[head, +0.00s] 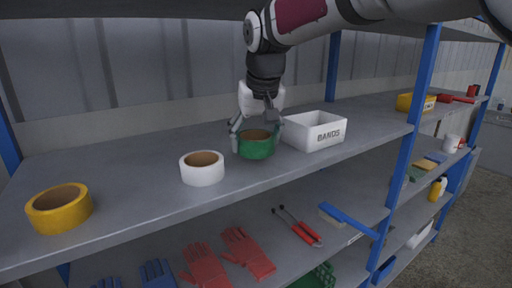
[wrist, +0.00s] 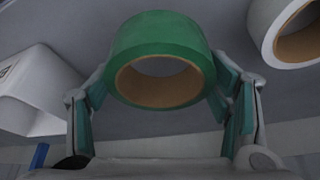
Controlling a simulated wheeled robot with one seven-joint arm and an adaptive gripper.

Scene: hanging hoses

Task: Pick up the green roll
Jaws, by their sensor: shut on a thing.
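The green roll (head: 257,148) has a brown core and is on the top shelf in the head view, between the white roll and the white box. I cannot tell whether it touches the shelf. My gripper (head: 257,134) comes down from above with one finger on each side of the roll. In the wrist view the green roll (wrist: 160,50) sits between the two fingers of my gripper (wrist: 162,100), with teal pads against its sides. The gripper is shut on the green roll.
A white roll (head: 202,170) stands close on the left, and a yellow roll (head: 59,212) is further left. A white box marked BANDS (head: 313,142) is close on the right. A blue post (head: 408,150) stands at the shelf's front edge. The back left of the shelf is clear.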

